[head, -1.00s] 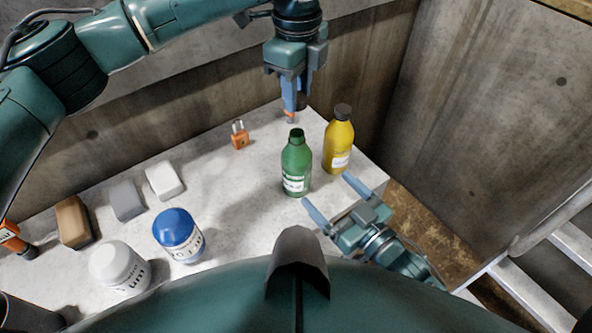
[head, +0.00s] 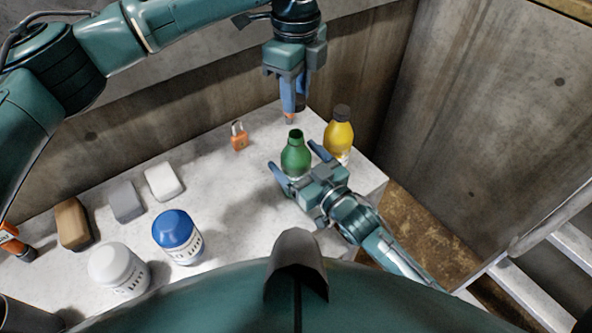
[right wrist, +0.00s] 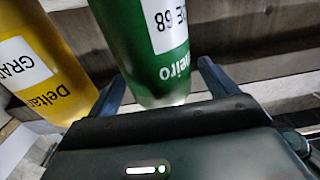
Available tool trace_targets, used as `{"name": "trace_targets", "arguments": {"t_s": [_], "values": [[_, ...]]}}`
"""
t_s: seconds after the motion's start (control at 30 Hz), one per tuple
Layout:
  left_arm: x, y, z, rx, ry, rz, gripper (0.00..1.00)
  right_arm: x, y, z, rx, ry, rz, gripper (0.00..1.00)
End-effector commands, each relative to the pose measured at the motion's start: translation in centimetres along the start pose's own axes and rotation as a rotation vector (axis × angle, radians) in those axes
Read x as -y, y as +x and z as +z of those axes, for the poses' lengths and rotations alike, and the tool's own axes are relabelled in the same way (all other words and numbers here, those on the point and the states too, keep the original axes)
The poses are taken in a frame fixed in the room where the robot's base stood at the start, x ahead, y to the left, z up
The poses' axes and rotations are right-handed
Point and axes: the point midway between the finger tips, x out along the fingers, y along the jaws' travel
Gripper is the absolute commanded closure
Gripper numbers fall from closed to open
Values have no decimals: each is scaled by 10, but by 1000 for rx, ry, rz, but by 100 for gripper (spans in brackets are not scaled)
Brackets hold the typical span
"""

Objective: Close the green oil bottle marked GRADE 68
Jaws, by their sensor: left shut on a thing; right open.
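The green oil bottle (head: 295,157) stands upright on the table with its neck open and no cap on it. In the right wrist view its label on the green bottle (right wrist: 168,45) reads 68, upside down. My right gripper (head: 292,156) is open, with one finger on each side of the green bottle; contact is not clear. My left gripper (head: 290,117) points down behind the bottle, above the table's back edge. It is shut on a small dark thing, possibly the cap, mostly hidden by the fingers. An orange bit shows at its tips.
A capped yellow bottle (head: 339,138) stands close right of the green one, near my right gripper's finger. An orange padlock-like item (head: 239,136), blocks including a white one (head: 164,181), a blue-lidded jar (head: 178,236) and a white jar (head: 118,268) stand left. Table is clear between.

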Motion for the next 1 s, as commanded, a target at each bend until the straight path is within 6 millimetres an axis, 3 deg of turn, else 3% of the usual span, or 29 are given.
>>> {"name": "trace_targets", "arguments": {"t_s": [0.4,1.0], "values": [[0,0,0,0,0,0,90,0,6,0,0,0,-1,16],[0,0,0,0,0,0,90,0,6,0,1,-1,0,65]]}}
